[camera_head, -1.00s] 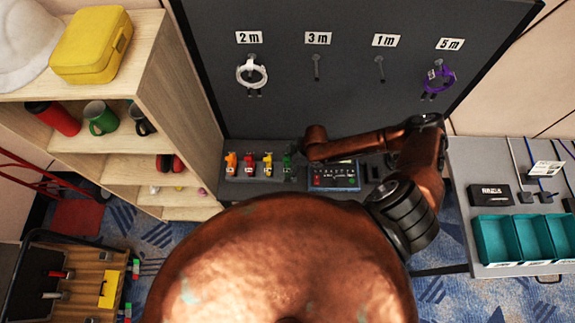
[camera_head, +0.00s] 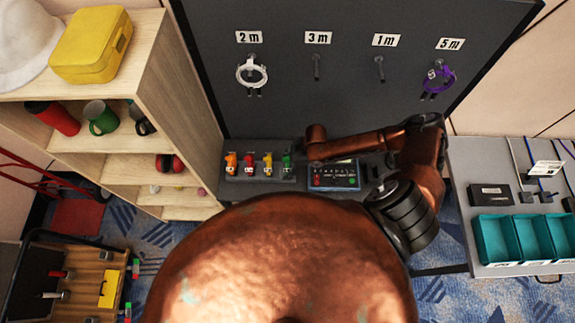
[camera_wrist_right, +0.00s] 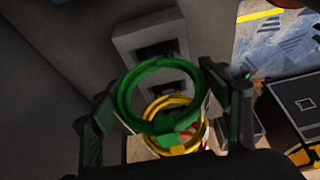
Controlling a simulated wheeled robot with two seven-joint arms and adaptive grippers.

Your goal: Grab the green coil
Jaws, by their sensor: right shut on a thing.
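The green coil (camera_wrist_right: 165,97) shows in the right wrist view as a ring with a green block at its lower edge. My right gripper (camera_wrist_right: 170,115) has a dark finger on each side of it and is shut on it. In the head view the green coil (camera_head: 287,160) is at the right end of a row of coloured coils on the grey bench, by the end of my right arm. The fingers are hard to make out there. My left gripper is not in view.
A yellow coil (camera_wrist_right: 178,125) lies just behind the green one in the wrist view. Orange (camera_head: 231,163) and red (camera_head: 249,164) coils stand farther left. A device with a screen (camera_head: 333,175) is right of the row. A shelf (camera_head: 165,90) stands left.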

